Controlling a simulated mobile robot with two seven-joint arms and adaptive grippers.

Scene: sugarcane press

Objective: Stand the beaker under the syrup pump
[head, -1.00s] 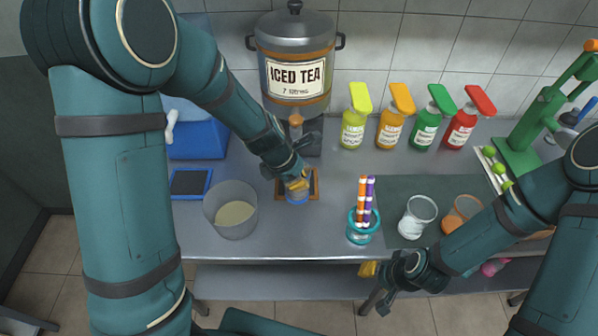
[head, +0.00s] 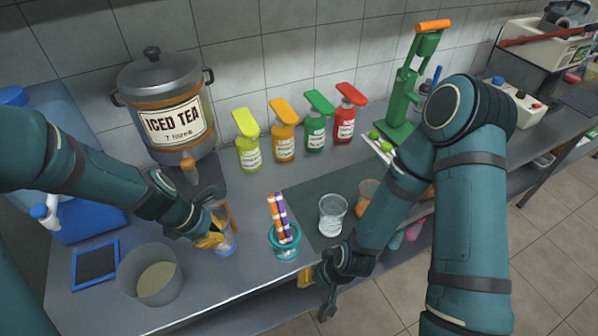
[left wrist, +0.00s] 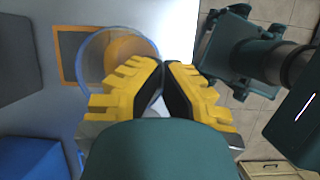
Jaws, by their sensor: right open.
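The clear, blue-tinted beaker (head: 229,243) is near the counter's front left, by a brown square frame (head: 231,214). My left gripper (head: 212,232) is at its left side. In the left wrist view, the beaker (left wrist: 91,62) shows a round rim and an amber patch inside. The yellow fingers (left wrist: 163,72) converge on its wall and look shut on it. I cannot tell whether its base touches the counter. The syrup pumps are yellow (head: 248,150), orange (head: 284,143), green (head: 316,133) and red (head: 345,124) bottles along the back. My right gripper (head: 318,283) is open and empty by the front edge.
An iced tea urn (head: 170,110) stands behind the beaker. A clear tub (head: 130,286) is at front left. A teal cup of striped straws (head: 285,252) and a glass (head: 332,225) stand to the right. Bare counter lies between straws and bottles.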

